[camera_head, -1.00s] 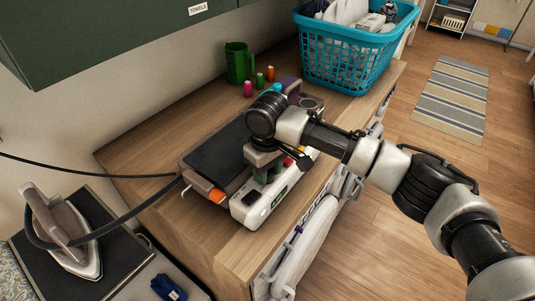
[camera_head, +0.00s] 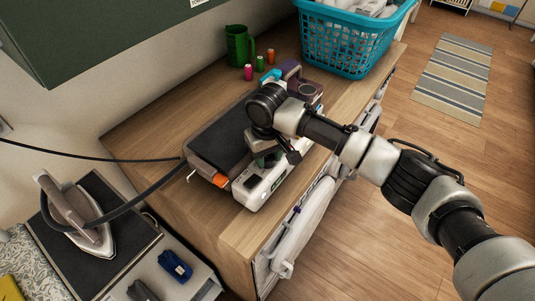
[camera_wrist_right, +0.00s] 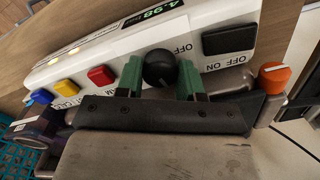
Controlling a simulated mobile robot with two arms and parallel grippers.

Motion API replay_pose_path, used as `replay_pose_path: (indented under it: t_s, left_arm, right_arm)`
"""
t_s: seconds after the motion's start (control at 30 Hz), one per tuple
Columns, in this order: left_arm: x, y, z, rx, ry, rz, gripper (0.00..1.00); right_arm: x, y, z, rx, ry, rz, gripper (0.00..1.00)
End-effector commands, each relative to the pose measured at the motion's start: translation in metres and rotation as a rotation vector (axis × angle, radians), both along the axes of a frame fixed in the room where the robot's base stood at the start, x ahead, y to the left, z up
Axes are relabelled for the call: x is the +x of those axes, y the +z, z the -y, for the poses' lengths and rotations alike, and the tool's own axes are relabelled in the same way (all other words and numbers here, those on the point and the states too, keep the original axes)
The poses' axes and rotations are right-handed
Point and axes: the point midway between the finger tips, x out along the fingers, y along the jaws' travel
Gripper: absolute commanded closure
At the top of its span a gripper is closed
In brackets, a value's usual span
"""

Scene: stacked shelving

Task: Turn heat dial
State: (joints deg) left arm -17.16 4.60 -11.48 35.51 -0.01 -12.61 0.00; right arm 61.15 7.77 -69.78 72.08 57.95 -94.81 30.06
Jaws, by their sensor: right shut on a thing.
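The heat dial (camera_wrist_right: 160,68) is a round black knob with a pale mark, on the sloping white control panel (camera_wrist_right: 105,45). In the head view the white panel (camera_head: 247,198) is the front of a dark flat-topped machine (camera_head: 217,145) on the wooden counter. My right gripper (camera_wrist_right: 162,75) has green fingers on either side of the dial and is shut on it; in the head view it (camera_head: 265,160) is over the panel and its arm hides the dial. My left gripper is not in view.
A black OFF/ON switch (camera_wrist_right: 229,39) and an orange knob (camera_wrist_right: 274,75) are on one side of the dial. Red (camera_wrist_right: 101,75) and yellow (camera_wrist_right: 67,87) buttons are on the other. A teal basket (camera_head: 350,42), green mug (camera_head: 238,45) and spools stand behind. An iron (camera_head: 85,220) is at left.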

Motion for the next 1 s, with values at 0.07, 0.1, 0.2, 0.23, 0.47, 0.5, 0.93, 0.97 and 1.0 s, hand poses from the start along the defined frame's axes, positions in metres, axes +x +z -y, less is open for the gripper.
replay_pose_path:
  t_s: [0.07, 0.1, 0.2, 0.23, 0.47, 0.5, 0.93, 0.97, 1.0]
  left_arm:
    - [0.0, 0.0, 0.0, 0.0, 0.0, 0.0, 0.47]
    - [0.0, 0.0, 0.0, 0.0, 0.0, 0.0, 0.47]
    - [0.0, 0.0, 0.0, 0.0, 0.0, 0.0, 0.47]
    - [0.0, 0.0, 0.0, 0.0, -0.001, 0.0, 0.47]
    - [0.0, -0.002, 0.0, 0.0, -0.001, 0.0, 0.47]
    - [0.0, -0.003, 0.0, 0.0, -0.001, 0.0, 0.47]
    - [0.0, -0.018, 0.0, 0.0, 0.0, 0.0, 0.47]
    - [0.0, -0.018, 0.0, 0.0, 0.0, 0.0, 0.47]
    - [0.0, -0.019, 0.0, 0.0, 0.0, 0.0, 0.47]
  right_arm:
    - [0.001, 0.001, 0.0, 0.002, 0.0, 0.004, 0.53]
    - [0.001, 0.001, 0.0, 0.002, 0.0, 0.004, 0.52]
    - [0.001, 0.001, 0.0, 0.002, 0.001, 0.004, 0.52]
    - [0.001, 0.001, 0.0, 0.001, 0.001, 0.003, 0.52]
    - [0.001, 0.009, 0.0, 0.001, 0.001, 0.003, 0.52]
    - [0.001, 0.014, -0.001, 0.003, 0.001, 0.004, 0.52]
    - [0.001, 0.093, -0.001, 0.003, 0.0, 0.005, 0.52]
    - [0.001, 0.096, 0.0, 0.002, 0.0, 0.004, 0.52]
    - [0.001, 0.1, -0.001, 0.002, 0.0, 0.004, 0.52]
